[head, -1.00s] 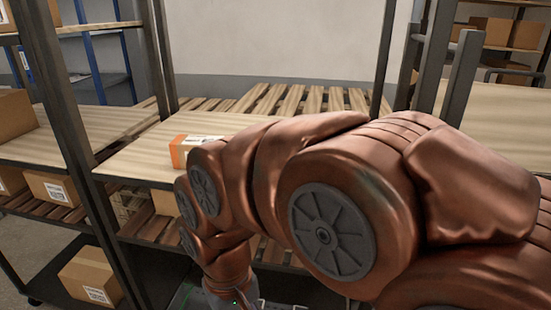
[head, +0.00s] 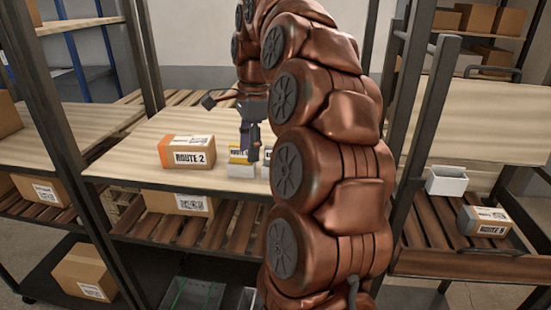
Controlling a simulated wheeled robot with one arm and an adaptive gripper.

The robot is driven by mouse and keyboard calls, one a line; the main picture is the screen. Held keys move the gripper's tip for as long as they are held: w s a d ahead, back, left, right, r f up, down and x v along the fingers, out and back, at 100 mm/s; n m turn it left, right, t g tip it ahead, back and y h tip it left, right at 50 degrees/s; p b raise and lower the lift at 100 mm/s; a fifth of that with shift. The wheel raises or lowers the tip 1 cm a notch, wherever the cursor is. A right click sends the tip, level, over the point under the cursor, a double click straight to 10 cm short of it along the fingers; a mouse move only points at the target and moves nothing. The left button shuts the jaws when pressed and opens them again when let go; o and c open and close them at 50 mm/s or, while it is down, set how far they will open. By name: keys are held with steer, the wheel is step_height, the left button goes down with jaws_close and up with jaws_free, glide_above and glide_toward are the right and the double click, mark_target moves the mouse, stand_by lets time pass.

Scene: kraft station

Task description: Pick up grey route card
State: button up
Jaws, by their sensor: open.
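I cannot make out a separate grey route card. A grey-ended box with a route label (head: 485,221), its number hard to read, lies on the lower slatted shelf at the right. My gripper (head: 249,158) points down over the middle shelf and is open. It is in front of a yellow-labelled route box (head: 237,153) and just above a small white block or holder (head: 241,171); I cannot tell whether it touches either. Another label edge (head: 268,155) shows right of the gripper, mostly hidden by my arm.
An orange-and-brown ROUTE 2 box (head: 188,151) stands left of the gripper on the wooden shelf (head: 125,160). A white open bin (head: 446,181) stands at the right. Dark rack posts (head: 432,115) rise close to my arm. Cartons (head: 84,275) sit on lower shelves.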

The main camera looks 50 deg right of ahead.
steer(key=d+m, duration=0.2)
steer(key=d, duration=0.1)
steer(key=d+r+m, duration=0.1)
steer(key=d+m, duration=0.1)
steer(key=d, duration=0.1)
steer(key=d+r+m, duration=0.1)
steer(key=d+m, duration=0.1)
steer(key=d, duration=0.1)
steer(key=shift+s+d+r+p, duration=0.15)
steer(key=shift+s+p, duration=0.25)
steer(key=shift+d+f+b, duration=0.1)
steer(key=shift+f+b, duration=0.25)
steer(key=shift+b, duration=0.05)
steer(key=shift+w+f+b, duration=0.15)
steer(key=shift+f+b, duration=0.6)
steer(key=shift+f, duration=0.1)
steer(key=shift+w+f+b, duration=0.1)
steer(key=shift+f+b, duration=0.65)
steer(key=shift+f, duration=0.1)
steer(key=shift+w+a+f+p, duration=0.15)
steer(key=shift+f+p, duration=0.15)
steer(key=shift+f, duration=0.6)
steer(key=shift+w+a+f+p, duration=0.15)
steer(key=shift+f+p, duration=0.15)
steer(key=shift+f, duration=0.55)
jaws_close()
